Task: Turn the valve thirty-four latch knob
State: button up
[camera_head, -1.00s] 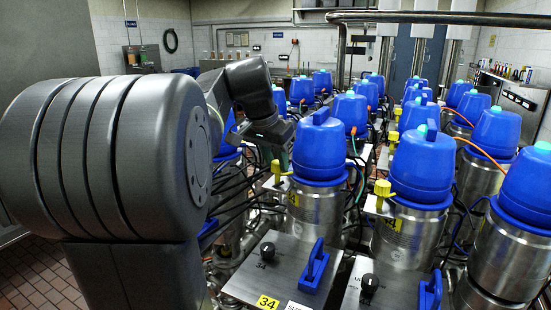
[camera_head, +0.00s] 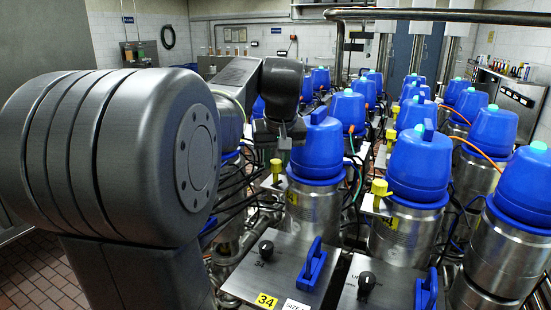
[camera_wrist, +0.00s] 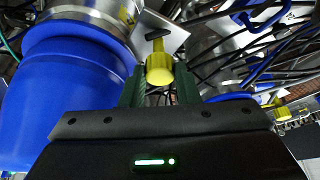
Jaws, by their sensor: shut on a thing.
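The valve thirty-four latch knob is yellow and sits on a small metal plate beside a blue-topped steel valve (camera_head: 316,150). In the wrist view the knob (camera_wrist: 160,68) lies between the two green fingers of my gripper (camera_wrist: 161,86), which is shut on it. In the head view the knob (camera_head: 277,172) shows just left of the valve, below my dark gripper body; the fingers are not clear there. The valve's blue cap (camera_wrist: 75,85) fills the left of the wrist view.
A black dial (camera_head: 266,249) and a blue handle (camera_head: 312,264) stand on the front plate. A similar yellow knob (camera_head: 380,188) belongs to the valve at right. Black cables run close behind the knob, and blue-capped valves crowd the right side.

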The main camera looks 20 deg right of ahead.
jog(key=shift+r+n, duration=0.1)
jog(key=shift+n, duration=0.4)
jog(key=shift+y, duration=0.3)
jog(key=o, duration=1)
jog(key=shift+c, duration=0.2)
jog(key=b+v, duration=0.1)
jog(key=v, duration=1.2)
jog(key=shift+s+r, duration=0.2)
jog(key=shift+r, duration=0.15)
jog(key=shift+d, duration=0.1)
